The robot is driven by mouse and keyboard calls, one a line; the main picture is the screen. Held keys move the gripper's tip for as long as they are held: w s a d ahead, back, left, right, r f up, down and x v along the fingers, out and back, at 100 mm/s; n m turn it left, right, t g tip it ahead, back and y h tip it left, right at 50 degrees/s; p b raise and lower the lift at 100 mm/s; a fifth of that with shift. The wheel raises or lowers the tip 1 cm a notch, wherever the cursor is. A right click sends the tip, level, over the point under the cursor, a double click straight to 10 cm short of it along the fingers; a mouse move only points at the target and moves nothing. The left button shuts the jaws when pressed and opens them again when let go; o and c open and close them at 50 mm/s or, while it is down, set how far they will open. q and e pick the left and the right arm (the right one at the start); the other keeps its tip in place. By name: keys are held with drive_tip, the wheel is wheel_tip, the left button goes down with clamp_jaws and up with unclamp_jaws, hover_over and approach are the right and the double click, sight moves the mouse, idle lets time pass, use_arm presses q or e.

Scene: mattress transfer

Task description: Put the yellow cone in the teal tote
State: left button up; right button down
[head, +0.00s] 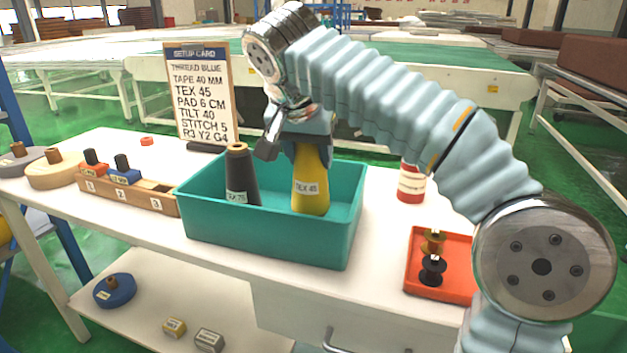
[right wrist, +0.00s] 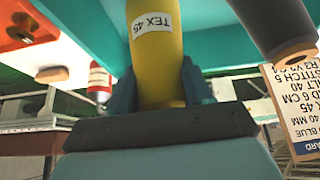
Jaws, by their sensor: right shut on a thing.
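The yellow cone (head: 310,184), labelled TEX 45, is upright inside the teal tote (head: 265,240), in its right half. My right gripper (head: 308,142) is shut on the top of the cone from above. The right wrist view shows the yellow cone (right wrist: 158,50) between the two fingers of my right gripper (right wrist: 160,90). Whether the cone's base touches the tote floor is hidden by the front wall. A dark grey cone (head: 241,175), labelled TEX 75, stands in the tote's left half. My left gripper is not in view.
A setup card (head: 201,95) stands behind the tote. A wooden rack (head: 128,190) with small spools is at left. A red tray (head: 440,285) with bobbins and a red-and-white container (head: 411,185) are at right. The white table (head: 310,280) is bare in front of the tote.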

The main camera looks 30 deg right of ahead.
sight(314, 172)
drive_tip(key=f, duration=0.2)
drive_tip(key=f+b, duration=0.1)
drive_tip(key=f, duration=0.1)
drive_tip(key=shift+d, duration=0.4)
drive_tip(key=shift+c, duration=2.4)
unclamp_jaws()
drive_tip(key=shift+r, duration=0.1)
drive_tip(key=p+v, duration=0.3)
drive_tip(key=v, duration=0.9)
